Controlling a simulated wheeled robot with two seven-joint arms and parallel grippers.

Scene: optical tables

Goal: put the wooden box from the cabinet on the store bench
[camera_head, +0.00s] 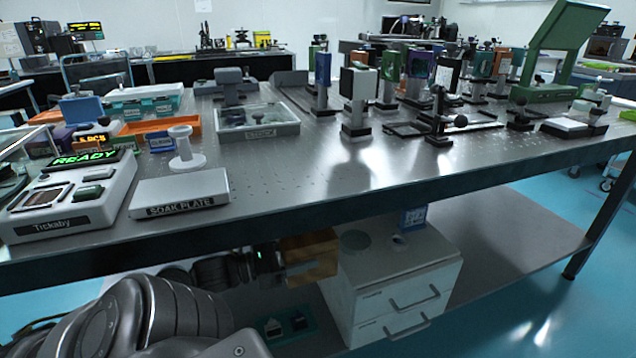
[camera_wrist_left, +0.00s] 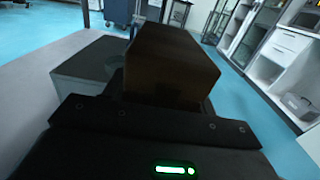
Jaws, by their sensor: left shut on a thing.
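The brown wooden box (camera_head: 312,255) is under the front edge of the optical table, at the upper left of the white cabinet (camera_head: 405,285). My left gripper (camera_head: 283,265) reaches in from the left and is shut on the box. In the left wrist view the box (camera_wrist_left: 172,62) stands out dark in front of the gripper, and the cabinet's grey top (camera_wrist_left: 88,68) is to its left. The fingertips are hidden there. I cannot tell whether the box touches the cabinet. My right gripper is in neither view. I cannot tell which bench is the store bench.
The optical table (camera_head: 300,165) overhangs the box and arm; its dark front edge is close above. A blue item (camera_head: 413,218) stands on the cabinet. A dark green tray (camera_head: 287,326) lies below the gripper. The lower shelf (camera_head: 520,235) is clear right of the cabinet.

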